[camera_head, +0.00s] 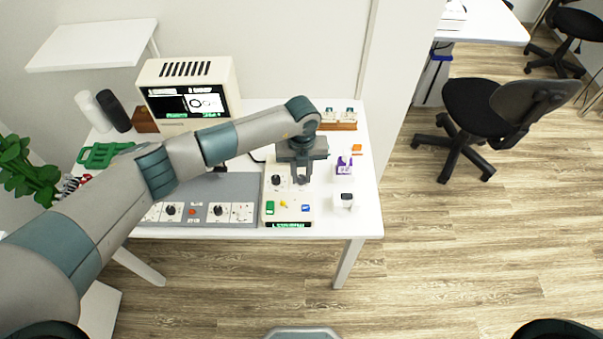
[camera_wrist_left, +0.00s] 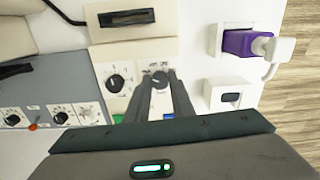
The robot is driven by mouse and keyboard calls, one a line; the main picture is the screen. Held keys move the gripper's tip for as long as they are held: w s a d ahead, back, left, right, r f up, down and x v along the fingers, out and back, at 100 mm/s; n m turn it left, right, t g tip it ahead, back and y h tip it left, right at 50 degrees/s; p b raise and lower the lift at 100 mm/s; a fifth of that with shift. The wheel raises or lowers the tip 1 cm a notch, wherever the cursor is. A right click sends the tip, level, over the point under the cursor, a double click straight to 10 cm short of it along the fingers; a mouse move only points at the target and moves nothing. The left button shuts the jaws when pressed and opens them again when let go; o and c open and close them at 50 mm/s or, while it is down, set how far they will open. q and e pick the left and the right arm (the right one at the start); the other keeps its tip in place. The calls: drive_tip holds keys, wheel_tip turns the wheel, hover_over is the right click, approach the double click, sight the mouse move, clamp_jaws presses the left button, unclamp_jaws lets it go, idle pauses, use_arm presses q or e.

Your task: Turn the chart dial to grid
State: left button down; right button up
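A cream control box (camera_head: 270,206) stands near the table's front right. It carries a left black dial (camera_head: 276,180), also seen in the left wrist view (camera_wrist_left: 116,83), and a right dial (camera_wrist_left: 159,80). Their labels are too small to read, so I cannot tell which is the chart dial. My left gripper (camera_head: 302,180) points down over the right dial. In the left wrist view its fingers (camera_wrist_left: 159,86) are apart on either side of that dial; contact is not clear. The monitor (camera_head: 190,100) at the back shows a ring-like figure. My right gripper is out of view.
The box has green, yellow and blue parts near its front, and a lit strip (camera_head: 288,225). A grey panel (camera_head: 240,187) with dials lies left. A purple item (camera_head: 344,168) and a white holder (camera_head: 343,200) stand right. Bottles (camera_head: 113,110) stand back left.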

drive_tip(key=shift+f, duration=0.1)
